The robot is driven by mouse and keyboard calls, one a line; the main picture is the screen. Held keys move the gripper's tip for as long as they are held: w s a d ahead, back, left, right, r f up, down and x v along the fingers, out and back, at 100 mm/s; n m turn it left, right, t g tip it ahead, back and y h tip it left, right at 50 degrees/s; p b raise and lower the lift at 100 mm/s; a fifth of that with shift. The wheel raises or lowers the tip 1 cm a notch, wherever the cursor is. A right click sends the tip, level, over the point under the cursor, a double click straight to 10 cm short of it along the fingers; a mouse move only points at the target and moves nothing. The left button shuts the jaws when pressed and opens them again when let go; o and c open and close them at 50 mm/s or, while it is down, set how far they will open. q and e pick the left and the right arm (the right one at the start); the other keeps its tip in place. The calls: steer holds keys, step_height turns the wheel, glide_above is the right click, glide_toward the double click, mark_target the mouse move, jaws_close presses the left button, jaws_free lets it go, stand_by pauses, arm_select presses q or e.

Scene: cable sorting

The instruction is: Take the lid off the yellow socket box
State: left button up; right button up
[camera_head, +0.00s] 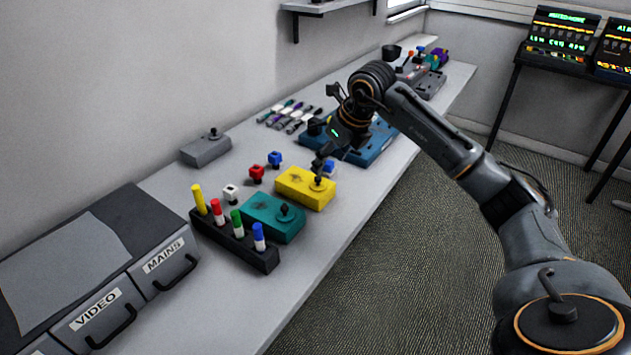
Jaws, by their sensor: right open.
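The yellow socket box (302,188) sits on the white workbench in the head view, between a teal box and a larger blue case. Its top is closed, with a small dark knob near its right end. My right gripper (322,160) is open and points down close above the right part of the yellow box, near the knob. From this view I cannot tell whether a finger touches the knob. My left gripper is not in view.
A teal box (268,217) and a marker rack (234,242) stand in front of the yellow box. A blue plug (275,158), a red plug (256,173) and a white plug (230,192) lie to its left. A grey box (205,149) and blue case (372,150) are farther back.

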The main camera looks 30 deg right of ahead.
mark_target(320, 179)
steer(key=x, duration=0.3)
steer(key=shift+w+f, duration=0.15)
steer(key=shift+f, duration=0.2)
steer(key=p+x, duration=0.1)
steer(key=x, duration=0.2)
steer(key=shift+f, duration=0.3)
steer(key=shift+w+f, duration=0.15)
steer(key=shift+f, duration=0.25)
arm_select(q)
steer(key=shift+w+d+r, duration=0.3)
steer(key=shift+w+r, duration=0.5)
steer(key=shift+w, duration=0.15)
arm_select(e)
steer(key=c, duration=0.9)
